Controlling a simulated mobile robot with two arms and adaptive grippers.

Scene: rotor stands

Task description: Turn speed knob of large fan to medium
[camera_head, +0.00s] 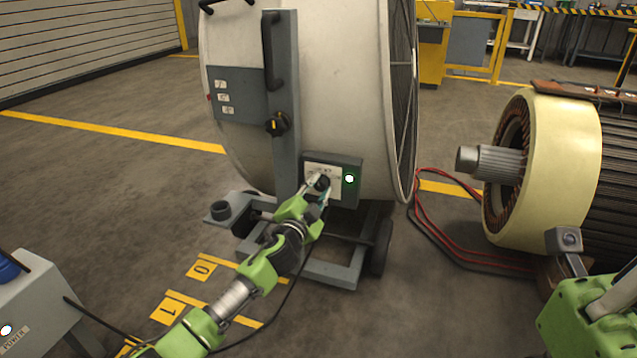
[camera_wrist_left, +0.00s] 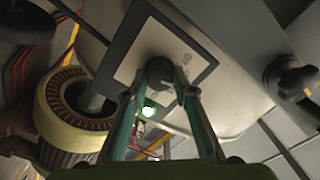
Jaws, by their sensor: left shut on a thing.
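The large fan (camera_head: 320,80) is a big pale drum on a grey wheeled stand. A control box (camera_head: 344,197) with a white plate and a lit green lamp (camera_head: 349,179) is on its lower side. The dark speed knob (camera_wrist_left: 160,72) sits on the white plate (camera_wrist_left: 182,50) in the left wrist view. My left gripper (camera_head: 322,184) is at the control box, its fingers closed on both sides of the knob. The knob's pointer and the plate's markings are too small or hidden to read. My right gripper is not in view; only part of my green right arm shows at lower right.
A black knob (camera_head: 277,124) is on the fan's upright post. A large motor with a shaft (camera_head: 545,165) stands at right, with red and black cables (camera_head: 450,235) on the floor beside it. A grey box (camera_head: 35,310) is at lower left. Floor at left is open.

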